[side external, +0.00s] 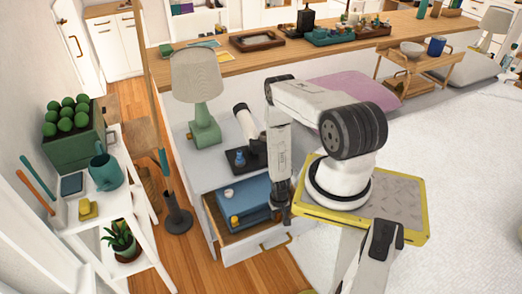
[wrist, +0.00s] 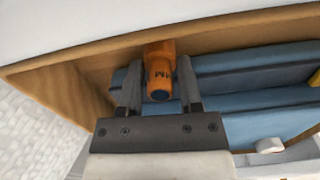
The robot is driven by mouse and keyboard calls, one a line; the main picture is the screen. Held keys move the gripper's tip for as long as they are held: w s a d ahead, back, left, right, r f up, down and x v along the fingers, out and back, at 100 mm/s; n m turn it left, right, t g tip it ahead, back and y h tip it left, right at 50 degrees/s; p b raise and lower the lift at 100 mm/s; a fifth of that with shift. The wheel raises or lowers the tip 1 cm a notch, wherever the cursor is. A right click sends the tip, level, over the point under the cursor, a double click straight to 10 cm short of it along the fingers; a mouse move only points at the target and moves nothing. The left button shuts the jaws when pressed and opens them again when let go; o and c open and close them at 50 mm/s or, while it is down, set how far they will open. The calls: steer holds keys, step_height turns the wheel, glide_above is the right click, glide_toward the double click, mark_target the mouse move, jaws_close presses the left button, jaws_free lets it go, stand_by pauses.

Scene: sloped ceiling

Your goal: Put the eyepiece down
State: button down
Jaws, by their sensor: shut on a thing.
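The eyepiece (wrist: 159,68) is a short orange cylinder with dark lettering and a dark lens end. In the wrist view it sits between the two fingers of my gripper (wrist: 159,92), which is shut on it. In the side view my gripper (side external: 284,214) points down at the right side of the open drawer (side external: 232,241). The eyepiece cannot be made out there. A blue case (side external: 243,199) lies in the drawer and also fills much of the wrist view (wrist: 240,65). Whether the eyepiece touches the drawer or case, I cannot tell.
A white telescope (side external: 246,122) on a black base and a green lamp (side external: 203,125) stand on the cabinet above the drawer. The case holds small blue and yellow items (side external: 235,220). A white shelf (side external: 92,222) with plants stands at the left.

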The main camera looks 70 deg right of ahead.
steer(key=shift+c, duration=1.3)
jaws_free()
steer(key=shift+f, duration=0.1)
step_height(320, 180, up, 12)
stand_by(0.5)
